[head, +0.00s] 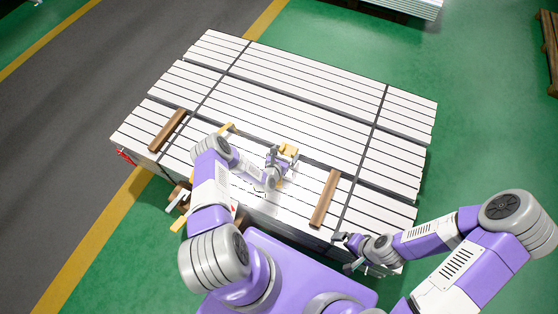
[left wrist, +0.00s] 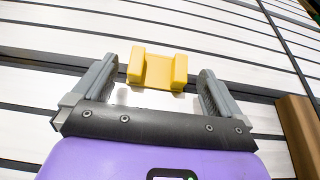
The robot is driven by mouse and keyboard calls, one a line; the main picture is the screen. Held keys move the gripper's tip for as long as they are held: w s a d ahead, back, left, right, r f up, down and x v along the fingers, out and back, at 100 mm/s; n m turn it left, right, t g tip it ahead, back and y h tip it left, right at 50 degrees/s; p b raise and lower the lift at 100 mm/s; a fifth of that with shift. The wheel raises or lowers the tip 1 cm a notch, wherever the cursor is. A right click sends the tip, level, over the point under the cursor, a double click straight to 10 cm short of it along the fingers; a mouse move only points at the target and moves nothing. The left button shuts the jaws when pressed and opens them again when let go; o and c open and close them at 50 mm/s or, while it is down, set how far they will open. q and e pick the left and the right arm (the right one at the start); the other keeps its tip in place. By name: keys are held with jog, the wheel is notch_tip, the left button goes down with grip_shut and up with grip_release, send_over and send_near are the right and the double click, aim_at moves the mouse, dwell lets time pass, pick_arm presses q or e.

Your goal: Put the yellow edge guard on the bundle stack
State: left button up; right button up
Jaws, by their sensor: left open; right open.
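A yellow edge guard (head: 289,150), a short U-shaped channel, lies on the bundle stack (head: 300,93). The stack is a wide block of white slatted profiles with dark straps. My left gripper (head: 281,158) is open over the stack, right at the guard. In the left wrist view the guard (left wrist: 158,72) sits between and just beyond the two fingertips, with gaps on both sides. My right gripper (head: 348,248) is open and empty by the stack's front right corner. Another yellow piece (head: 226,128) shows on the stack, partly hidden by my left arm.
Two brown wooden bars lie on the stack, one at the left (head: 168,130) and one right of my left gripper (head: 325,198). More yellow and brown pieces (head: 180,222) show beside the front left edge, partly hidden. The stack's back area is clear.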

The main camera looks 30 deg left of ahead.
pick_arm(q)
jog(key=p+v, duration=0.2)
jog(key=v, duration=0.7)
jog(key=shift+p, duration=0.4)
jog(key=s+d+r+m+g+h, duration=0.25)
jog(key=d+m, duration=0.35)
jog(key=m, duration=0.3)
jog(key=s+d+r+m+g+h, duration=0.1)
jog(key=s+d+m+g+h, duration=0.1)
jog(key=d+m+g, duration=0.35)
jog(key=s+d+r+m+g, duration=0.2)
jog(key=s+d+r+m, duration=0.1)
jog(key=s+m, duration=0.4)
jog(key=s+d+r+m+g, duration=0.2)
jog(key=s+r+m, duration=0.3)
jog(key=m, duration=0.7)
jog(key=s+g, duration=0.1)
jog(key=s, duration=0.1)
jog(key=shift+s+d, duration=0.25)
jog(key=shift+d, duration=0.15)
pick_arm(e)
notch_tip(320, 180, up, 3)
jog(key=shift+r, duration=0.2)
pick_arm(q)
jog(key=shift+r+m+h, duration=0.1)
jog(key=shift+m+h, duration=0.15)
pick_arm(e)
jog(key=shift+r, duration=0.15)
